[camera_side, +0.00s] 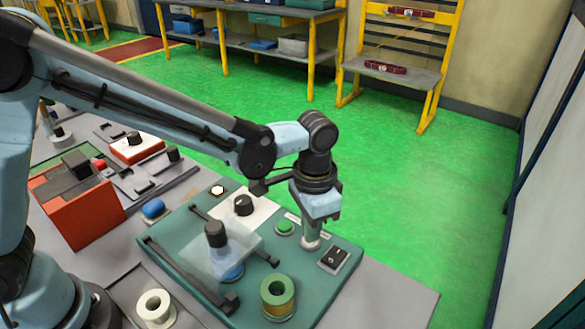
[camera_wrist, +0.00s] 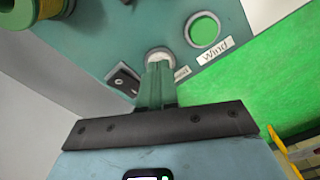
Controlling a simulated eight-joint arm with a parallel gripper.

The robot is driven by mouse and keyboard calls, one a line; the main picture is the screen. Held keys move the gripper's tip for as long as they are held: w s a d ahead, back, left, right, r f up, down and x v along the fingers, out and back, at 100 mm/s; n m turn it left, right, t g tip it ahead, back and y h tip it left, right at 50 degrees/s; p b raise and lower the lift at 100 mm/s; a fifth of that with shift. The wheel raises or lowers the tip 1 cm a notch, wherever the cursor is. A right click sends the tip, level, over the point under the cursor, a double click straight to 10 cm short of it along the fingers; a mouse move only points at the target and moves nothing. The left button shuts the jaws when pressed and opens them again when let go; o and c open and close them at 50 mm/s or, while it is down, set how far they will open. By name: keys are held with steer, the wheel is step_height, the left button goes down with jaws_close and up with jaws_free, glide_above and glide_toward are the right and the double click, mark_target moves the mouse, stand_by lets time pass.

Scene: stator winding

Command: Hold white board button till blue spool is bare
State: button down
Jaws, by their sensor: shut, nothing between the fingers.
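The white button (camera_side: 311,247) is on the teal board (camera_side: 335,285), beside a small label. My gripper (camera_side: 312,236) is shut and empty, pointing down with its fingertips at the button. In the wrist view the closed fingertips (camera_wrist: 158,68) cover part of the white button (camera_wrist: 157,54). They look to be touching it; how far it is pressed I cannot tell. The blue spool (camera_side: 232,272) sits on the board under a clear cover (camera_side: 208,264). The cover blurs it, so I cannot tell if wire is on it. The wrist view does not show it.
A green button (camera_side: 285,228), labelled "Wind" in the wrist view, is left of my gripper. A black rocker switch (camera_side: 333,258) is close on its right. A green spool with copper wire (camera_side: 277,295) stands in front. A white spool (camera_side: 155,307) stands front left.

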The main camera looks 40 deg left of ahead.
steer(key=shift+r, duration=3.25)
steer(key=s+a+r+n+t, duration=0.1)
steer(key=s+a+n+t, duration=0.2)
steer(key=a, duration=0.7)
steer(key=s+a+r+n+t, duration=0.2)
steer(key=s+a+n+t, duration=0.1)
steer(key=a, duration=0.7)
steer(key=s+t, duration=0.1)
steer(key=s, duration=0.1)
steer(key=shift+s, duration=0.35)
